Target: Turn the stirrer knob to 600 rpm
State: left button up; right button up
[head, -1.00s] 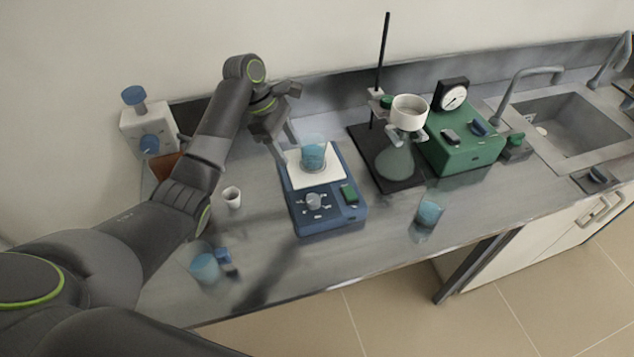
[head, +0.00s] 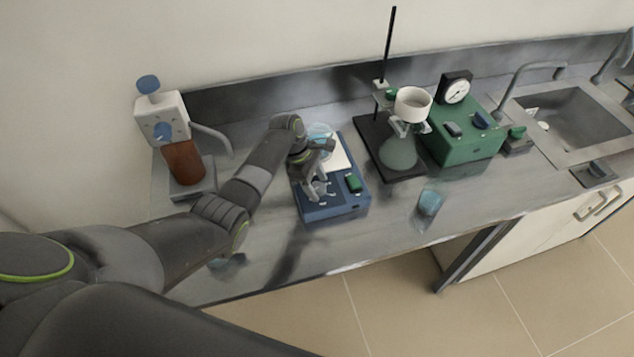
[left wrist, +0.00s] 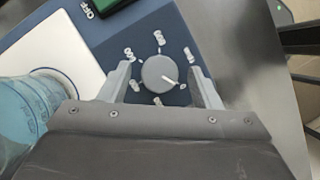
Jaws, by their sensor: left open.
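The blue stirrer (head: 335,206) stands on the bench, with its white plate (head: 337,152) behind and a green switch (head: 354,183) at its right. My left gripper (head: 318,190) is over its front panel and hides much of the knob. In the left wrist view, the round grey knob (left wrist: 158,73) sits between the open fingers of my left gripper (left wrist: 162,78), with a gap on each side. Its white pointer line aims right and slightly down. White marks ring the knob, too small to read. A beaker of blue liquid (left wrist: 28,110) stands on the plate (left wrist: 50,55). My right gripper is out of view.
A stand with a flask (head: 398,152) and a green device with a gauge (head: 462,140) are right of the stirrer. A blue-filled beaker (head: 429,202) stands near the front edge. A brown bottle with a dispenser (head: 183,162) is at left. The sink is far right.

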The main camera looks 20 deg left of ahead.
pick_arm(q)
jog(key=shift+d+f, duration=0.1)
jog(key=shift+f, duration=0.05)
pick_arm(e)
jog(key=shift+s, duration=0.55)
pick_arm(q)
jog(key=c, duration=1)
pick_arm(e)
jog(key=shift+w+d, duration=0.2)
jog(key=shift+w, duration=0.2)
